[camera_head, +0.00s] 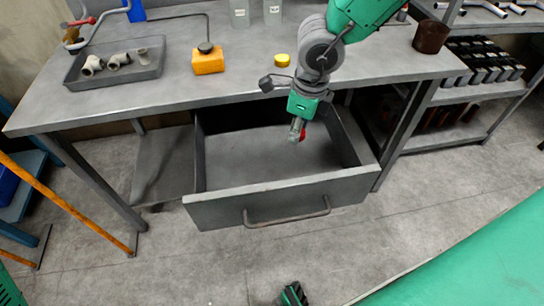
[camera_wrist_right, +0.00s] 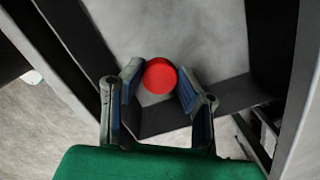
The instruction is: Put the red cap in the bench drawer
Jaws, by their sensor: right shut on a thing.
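The red cap (camera_wrist_right: 160,76) is round and sits between the two fingertips of my right gripper (camera_wrist_right: 158,82) in the wrist view. My right gripper is shut on it. In the head view my right gripper (camera_head: 298,129) points down over the open bench drawer (camera_head: 285,201), and a small bit of the red cap (camera_head: 303,134) shows beside the fingertips. The drawer is pulled out from under the bench and its visible floor (camera_head: 250,160) is bare. The cap appears held above the drawer floor, toward the right half.
The grey workbench (camera_head: 235,92) holds a tray (camera_head: 78,75) with pipe fittings, an orange block-shaped container (camera_head: 208,61), a yellow cap (camera_head: 282,60) and a brown cup (camera_head: 431,37). A shelf (camera_head: 480,92) with dark boxes stands at right. The floor before the drawer is mostly clear.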

